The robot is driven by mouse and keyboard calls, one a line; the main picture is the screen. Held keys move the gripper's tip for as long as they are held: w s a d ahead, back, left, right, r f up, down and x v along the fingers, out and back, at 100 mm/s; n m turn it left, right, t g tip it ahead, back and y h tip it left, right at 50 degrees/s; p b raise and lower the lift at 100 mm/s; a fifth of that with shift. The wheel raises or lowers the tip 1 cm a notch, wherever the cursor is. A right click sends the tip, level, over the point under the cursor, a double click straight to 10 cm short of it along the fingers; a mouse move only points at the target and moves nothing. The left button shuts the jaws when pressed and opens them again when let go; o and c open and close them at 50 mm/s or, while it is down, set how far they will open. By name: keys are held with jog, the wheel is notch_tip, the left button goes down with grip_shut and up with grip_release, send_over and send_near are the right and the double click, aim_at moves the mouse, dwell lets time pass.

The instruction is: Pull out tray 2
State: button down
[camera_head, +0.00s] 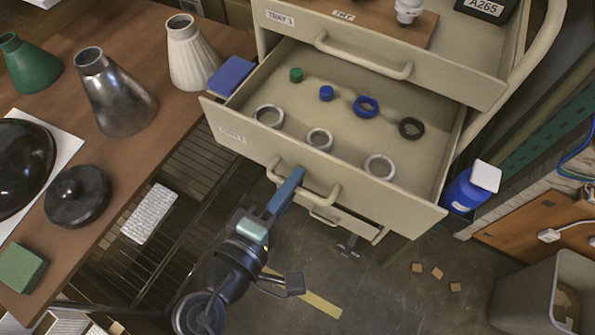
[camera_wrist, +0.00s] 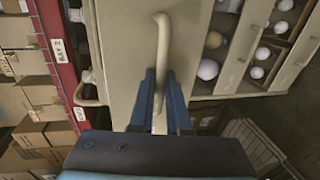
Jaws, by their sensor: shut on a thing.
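The second tray (camera_head: 410,206) is a beige drawer that stands well out of its cabinet, below the upper tray labelled TRAY 1 (camera_head: 280,18). Its own front label (camera_head: 232,134) is faint. Its curved handle (camera_head: 327,199) is on the front face. My gripper (camera_head: 291,179) reaches it from below in the head view, with blue fingers at the handle's left part. In the wrist view, the handle (camera_wrist: 162,45) runs between the two blue fingers of my gripper (camera_wrist: 161,78), which are shut on it.
The tray holds several rings, a green cap (camera_head: 296,75) and a blue cap (camera_head: 326,93). A wooden table (camera_head: 140,160) with lamp shades is at the left. A blue container (camera_head: 462,192) and a bin (camera_head: 565,290) are at the right.

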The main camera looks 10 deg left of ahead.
jog(key=c, duration=1.2)
grip_release()
jog(key=shift+o, duration=0.2)
jog(key=v, duration=1.3)
